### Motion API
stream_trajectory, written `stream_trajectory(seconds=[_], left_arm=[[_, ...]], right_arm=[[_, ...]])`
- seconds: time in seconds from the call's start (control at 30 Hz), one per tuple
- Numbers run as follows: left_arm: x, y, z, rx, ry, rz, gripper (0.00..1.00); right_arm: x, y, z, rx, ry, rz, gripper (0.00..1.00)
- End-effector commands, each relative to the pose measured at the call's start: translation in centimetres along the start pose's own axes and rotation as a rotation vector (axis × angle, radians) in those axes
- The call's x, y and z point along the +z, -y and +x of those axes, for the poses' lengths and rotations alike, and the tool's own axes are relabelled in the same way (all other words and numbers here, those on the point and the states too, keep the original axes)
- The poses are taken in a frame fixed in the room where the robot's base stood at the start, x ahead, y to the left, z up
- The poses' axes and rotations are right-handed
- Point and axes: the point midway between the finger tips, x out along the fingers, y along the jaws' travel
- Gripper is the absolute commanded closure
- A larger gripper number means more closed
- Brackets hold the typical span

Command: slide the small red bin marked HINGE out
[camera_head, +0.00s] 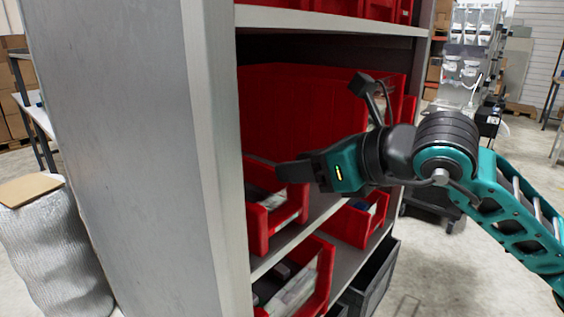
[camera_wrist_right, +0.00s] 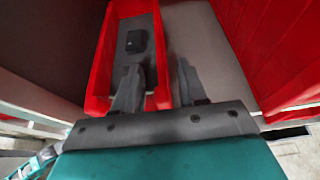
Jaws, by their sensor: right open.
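A small open red bin (camera_head: 258,225) sits on the middle shelf, near the grey side panel, with dark items inside. No HINGE marking can be read on any bin. My right gripper (camera_head: 280,171) is over this bin, its arm coming in from the right. In the right wrist view the red bin (camera_wrist_right: 97,75) holds a small black item. There the right gripper (camera_wrist_right: 159,70) is open, with one finger over the bin's inside and the other beyond its right wall. I cannot tell whether the fingers touch the wall. My left gripper is not in view.
The grey cabinet side panel (camera_head: 130,130) stands close on the left. Large red bins (camera_head: 300,110) fill the space behind. Another red bin (camera_head: 355,222) stands to the right, and one (camera_head: 320,275) is on the shelf below. Bare shelf (camera_wrist_right: 205,45) lies right of the bin.

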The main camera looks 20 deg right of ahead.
Motion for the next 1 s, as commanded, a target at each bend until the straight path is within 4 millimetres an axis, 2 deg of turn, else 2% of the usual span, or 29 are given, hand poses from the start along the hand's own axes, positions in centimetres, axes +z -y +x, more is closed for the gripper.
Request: stream_trajectory(seconds=[0.1, 0.3, 0.7, 1.0], left_arm=[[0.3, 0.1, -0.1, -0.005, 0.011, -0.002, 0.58], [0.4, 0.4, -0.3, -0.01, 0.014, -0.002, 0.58], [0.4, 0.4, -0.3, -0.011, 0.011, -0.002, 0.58], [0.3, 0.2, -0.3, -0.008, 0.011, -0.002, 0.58]], right_arm=[[0.1, 0.0, 2.1, 0.002, 0.0, 0.002, 0.58], [0.1, 0.0, 4.2, 0.0, 0.002, 0.001, 0.58], [0.0, 0.0, 4.8, 0.0, 0.001, -0.001, 0.58], [0.0, 0.0, 4.8, 0.0, 0.0, 0.0, 0.86]])
